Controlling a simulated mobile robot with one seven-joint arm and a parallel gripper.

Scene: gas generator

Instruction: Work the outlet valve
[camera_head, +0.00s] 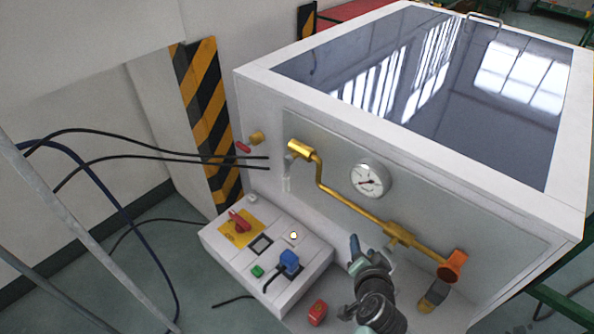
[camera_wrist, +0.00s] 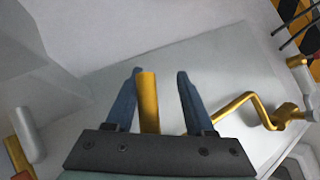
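A brass pipe (camera_head: 345,200) runs along the front panel of the grey cabinet, from a brass fitting at upper left to an orange knob (camera_head: 453,266) at lower right. My gripper (camera_head: 370,246) is at the panel just below this tee. In the wrist view its blue fingers (camera_wrist: 158,78) stand apart on either side of a yellow bar (camera_wrist: 148,100), which lies closer to the left finger. Contact with that finger is unclear. No label shows which part is the outlet valve.
A round gauge (camera_head: 370,178) sits above the pipe. A control box (camera_head: 268,255) with a red switch and a blue plug stands at lower left. A small red handle (camera_head: 243,147) is on the cabinet's left side. Black cables (camera_head: 150,158) hang at left.

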